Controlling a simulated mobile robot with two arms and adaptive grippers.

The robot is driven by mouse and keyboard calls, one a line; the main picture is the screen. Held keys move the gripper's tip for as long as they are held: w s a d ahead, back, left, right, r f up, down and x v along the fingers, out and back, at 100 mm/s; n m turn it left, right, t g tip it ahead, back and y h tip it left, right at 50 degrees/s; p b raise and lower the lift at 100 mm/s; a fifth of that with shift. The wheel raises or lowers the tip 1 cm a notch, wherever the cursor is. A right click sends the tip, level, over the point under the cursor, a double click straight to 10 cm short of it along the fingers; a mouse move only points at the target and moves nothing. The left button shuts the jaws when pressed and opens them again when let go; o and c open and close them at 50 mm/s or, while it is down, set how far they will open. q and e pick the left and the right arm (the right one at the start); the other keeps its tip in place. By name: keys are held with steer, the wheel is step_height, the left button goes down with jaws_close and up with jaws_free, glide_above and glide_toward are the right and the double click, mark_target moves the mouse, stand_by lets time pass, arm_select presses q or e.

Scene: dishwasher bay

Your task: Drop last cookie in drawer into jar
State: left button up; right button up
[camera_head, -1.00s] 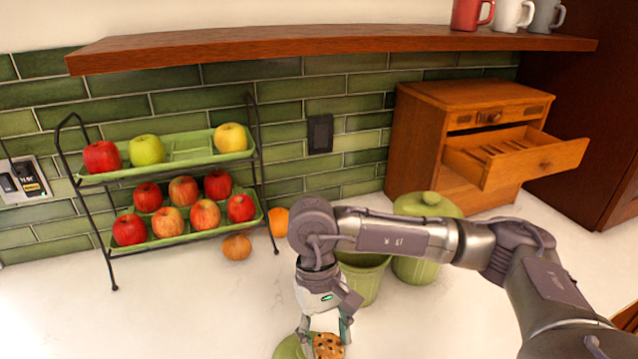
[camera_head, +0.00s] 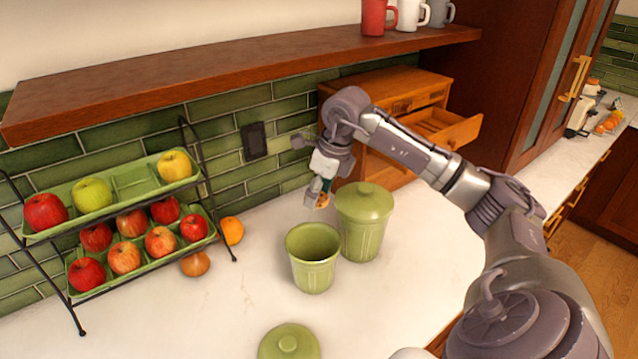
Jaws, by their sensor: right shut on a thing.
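My right gripper (camera_head: 318,195) is shut on a cookie (camera_head: 322,200), of which only a small part shows. It is held above the counter, behind and a little right of the open green jar (camera_head: 314,262) and next to the lidded green jar (camera_head: 364,212). The open jar has no lid on; its inside bottom is hidden. A loose green lid (camera_head: 289,343) lies on the counter in front. The wooden box's drawer (camera_head: 455,130) is pulled open at the back; its contents cannot be made out. My left gripper is not in view.
A two-tier fruit rack (camera_head: 205,200) stands at left, with an orange (camera_head: 231,231) and an onion (camera_head: 195,263) beside it. A wooden shelf (camera_head: 240,72) with mugs hangs above. The counter (camera_head: 180,320) is clear at front left.

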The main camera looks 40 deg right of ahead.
steer(key=shift+d+f+b, duration=0.1)
steer(key=shift+f+b, duration=0.3)
steer(key=shift+f, duration=0.05)
step_height(320, 180, down, 5)
steer(key=b, duration=0.3)
steer(key=shift+b, duration=0.35)
steer(key=o, duration=0.7)
steer(key=shift+o, duration=0.2)
steer(key=v, duration=1.2)
